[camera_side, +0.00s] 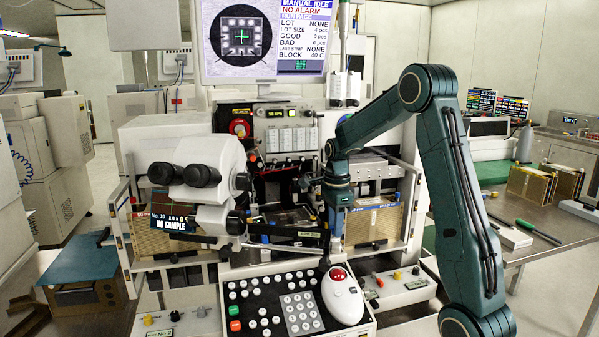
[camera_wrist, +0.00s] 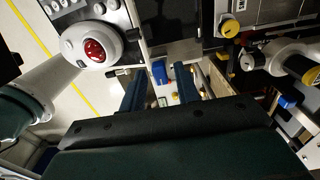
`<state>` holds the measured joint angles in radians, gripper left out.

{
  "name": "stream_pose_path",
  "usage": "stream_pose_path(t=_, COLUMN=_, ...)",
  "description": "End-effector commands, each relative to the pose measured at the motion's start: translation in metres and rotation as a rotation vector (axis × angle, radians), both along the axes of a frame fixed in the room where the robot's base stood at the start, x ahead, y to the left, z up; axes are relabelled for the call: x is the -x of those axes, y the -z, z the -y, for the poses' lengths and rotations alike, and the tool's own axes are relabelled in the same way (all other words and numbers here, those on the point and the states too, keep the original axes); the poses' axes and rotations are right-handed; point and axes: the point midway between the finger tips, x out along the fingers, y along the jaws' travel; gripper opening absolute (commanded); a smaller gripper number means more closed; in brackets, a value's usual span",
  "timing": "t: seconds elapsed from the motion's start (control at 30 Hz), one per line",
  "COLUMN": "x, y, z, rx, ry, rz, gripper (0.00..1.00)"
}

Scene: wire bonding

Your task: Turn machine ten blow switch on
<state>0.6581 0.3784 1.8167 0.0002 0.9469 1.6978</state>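My gripper (camera_side: 337,232) points down in front of the wire bonder, above and behind the white trackball. In the wrist view its two dark teal fingers (camera_wrist: 161,82) stand apart with nothing held between them. A small blue block (camera_wrist: 159,71) and a small yellow-orange knob (camera_wrist: 175,97) show in the gap, below the fingers. In the side view a low pale switch box (camera_side: 405,288) with small knobs sits right of the trackball. I cannot tell which control is the blow switch or read its position. The microscope's small display (camera_side: 172,212) appears to read No. 10.
The trackball (camera_side: 342,297) with its red ball and the black key panel (camera_side: 270,306) lie close in front. The white microscope (camera_side: 208,172) stands left of my gripper. A boxed magazine (camera_side: 371,222) stands close on the right. Another switch box (camera_side: 180,322) lies at lower left.

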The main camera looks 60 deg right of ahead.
Motion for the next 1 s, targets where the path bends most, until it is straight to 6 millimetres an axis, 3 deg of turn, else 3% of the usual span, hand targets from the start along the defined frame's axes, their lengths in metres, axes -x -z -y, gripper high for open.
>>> stream_pose_path(t=0.03, x=0.0, y=-0.0001, z=0.0, rx=0.0, ry=0.0, rz=0.0, gripper=0.21)
stream_pose_path(t=0.13, x=0.0, y=-0.0002, z=0.0, rx=0.0, ry=0.0, rz=0.0, gripper=0.01)
stream_pose_path(t=0.17, x=0.0, y=-0.0003, z=0.0, rx=0.0, ry=0.0, rz=0.0, gripper=0.0)
stream_pose_path(t=0.67, x=0.0, y=-0.0007, z=0.0, rx=0.0, ry=-0.073, rz=0.0, gripper=0.0)
stream_pose_path(t=1.0, x=-0.0001, y=-0.0009, z=0.0, rx=0.001, ry=-0.303, rz=0.001, gripper=0.0)
